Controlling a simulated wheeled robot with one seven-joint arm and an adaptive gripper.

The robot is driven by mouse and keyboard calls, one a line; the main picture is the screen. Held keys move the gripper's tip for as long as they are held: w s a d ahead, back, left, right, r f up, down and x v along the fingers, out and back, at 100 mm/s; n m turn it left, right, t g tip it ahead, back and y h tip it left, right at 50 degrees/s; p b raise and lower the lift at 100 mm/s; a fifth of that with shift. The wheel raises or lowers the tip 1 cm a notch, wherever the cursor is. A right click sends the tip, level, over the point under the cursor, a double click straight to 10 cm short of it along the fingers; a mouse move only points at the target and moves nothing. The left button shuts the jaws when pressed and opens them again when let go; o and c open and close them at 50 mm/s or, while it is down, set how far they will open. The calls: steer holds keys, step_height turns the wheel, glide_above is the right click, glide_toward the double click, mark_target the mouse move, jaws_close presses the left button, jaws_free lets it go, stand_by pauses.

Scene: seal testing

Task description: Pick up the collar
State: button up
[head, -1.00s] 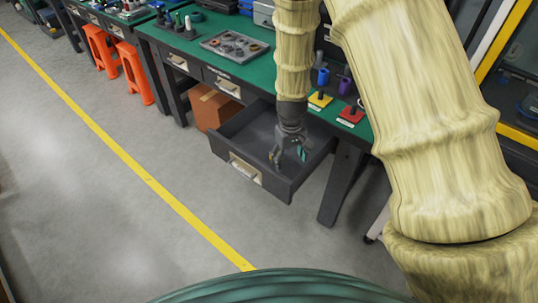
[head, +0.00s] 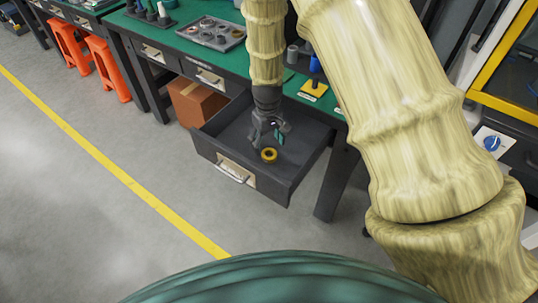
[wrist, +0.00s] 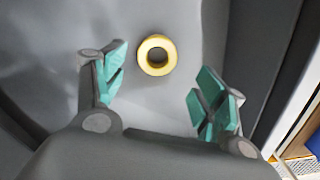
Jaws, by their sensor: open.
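The collar is a yellow ring (head: 269,155) lying in the open drawer (head: 245,178). In the wrist view the collar (wrist: 157,39) lies flat on the grey drawer floor, its hole facing the camera. My gripper (head: 268,140) is inside the drawer area, just behind the collar in the head view. In the wrist view my gripper (wrist: 160,95) is open and empty, its two teal-padded fingers spread apart. The collar shows beyond the fingertips, between them but nearer the left one. I cannot tell the exact height of the fingers above the drawer floor.
The green bench top (head: 185,45) is above, with a grey tray of parts (head: 213,33) and a yellow stand (head: 313,88). A cardboard box (head: 196,101) sits under the bench. The floor left of the drawer is clear.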

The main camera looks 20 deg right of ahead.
mark_target(269, 152)
steer(key=shift+d+f, duration=0.2)
steer(key=shift+f, duration=2.7)
steer(key=c, duration=1.3)
